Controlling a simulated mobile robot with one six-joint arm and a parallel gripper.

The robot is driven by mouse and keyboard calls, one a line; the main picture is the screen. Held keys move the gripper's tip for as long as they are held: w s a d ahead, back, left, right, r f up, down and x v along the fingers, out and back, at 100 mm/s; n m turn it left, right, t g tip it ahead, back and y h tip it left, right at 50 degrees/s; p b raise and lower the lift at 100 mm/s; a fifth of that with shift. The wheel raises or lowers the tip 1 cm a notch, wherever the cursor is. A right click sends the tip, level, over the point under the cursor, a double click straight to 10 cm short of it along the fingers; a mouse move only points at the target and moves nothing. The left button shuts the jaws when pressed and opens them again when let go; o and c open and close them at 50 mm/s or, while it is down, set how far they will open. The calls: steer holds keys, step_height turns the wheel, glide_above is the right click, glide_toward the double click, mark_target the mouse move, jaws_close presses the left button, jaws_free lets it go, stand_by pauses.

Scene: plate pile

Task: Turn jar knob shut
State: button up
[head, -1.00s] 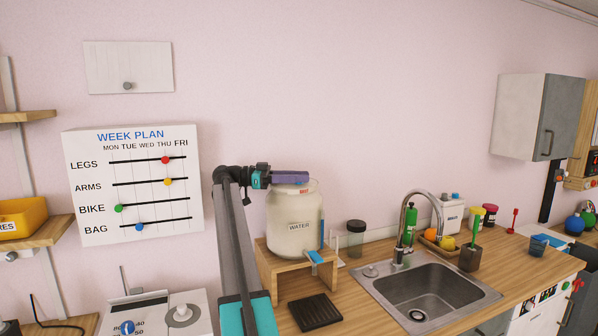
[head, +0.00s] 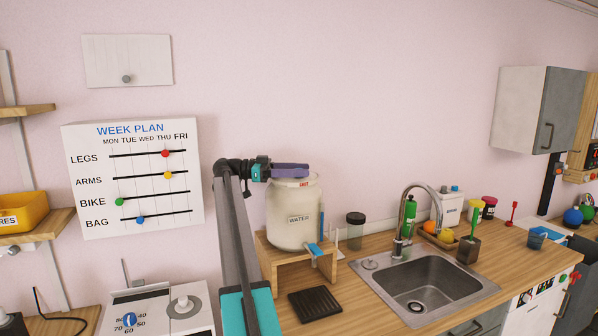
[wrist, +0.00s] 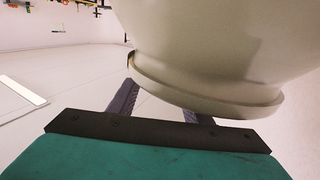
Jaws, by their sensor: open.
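The cream jar labelled WATER (head: 292,222) stands upright on a small wooden stand (head: 268,262). Its blue tap knob (head: 314,249) is low on the right front, small in the head view, and I cannot tell whether liquid flows. My gripper (head: 300,171) is up at the jar's top rim, well above the knob, with its purple fingers level. In the wrist view the jar's pale body and rim (wrist: 205,98) fill the upper right and partly hide the fingers (wrist: 158,107). The fingers are apart with nothing seen between them. The knob is not in the wrist view.
A dark-lidded jar (head: 355,232) stands to the right, and a black ribbed tray (head: 315,304) lies in front. The sink (head: 425,285) with its tall faucet (head: 405,215) is further right. The wall above is clear.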

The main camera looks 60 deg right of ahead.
steer(key=shift+r, duration=0.1)
steer(key=shift+r+p, duration=1.85)
steer(key=s+a+r+b, duration=0.1)
steer(key=s+a+b, duration=0.4)
steer(key=s+a, duration=0.4)
steer(key=shift+s+a, duration=0.15)
steer(key=shift+a, duration=1.9)
